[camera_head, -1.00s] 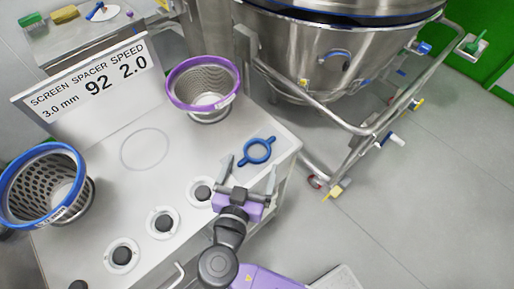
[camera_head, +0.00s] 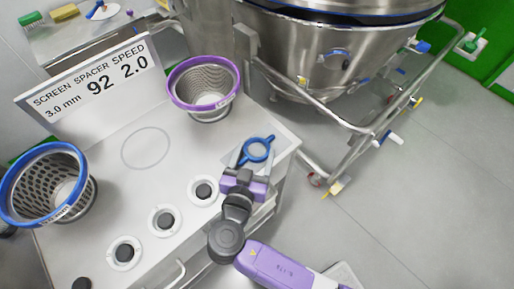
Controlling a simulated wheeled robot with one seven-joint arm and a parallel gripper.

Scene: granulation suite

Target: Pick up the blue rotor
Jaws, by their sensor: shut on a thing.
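The blue rotor (camera_head: 257,149) is a ring with a short arm on each side, near the right corner of the white bench top. My gripper (camera_head: 243,172) is shut on the rotor's near arm, at the lower left of the ring. The gripped part is hidden by the jaws. I cannot tell whether the rotor touches the bench or is just above it.
A purple-rimmed screen basket (camera_head: 203,88) stands behind the rotor, and a blue-rimmed one (camera_head: 45,186) stands at the left. Round knobs (camera_head: 165,221) line the bench's front. A sign (camera_head: 90,84) stands behind. A steel vessel (camera_head: 330,60) with a pipe frame is at the right.

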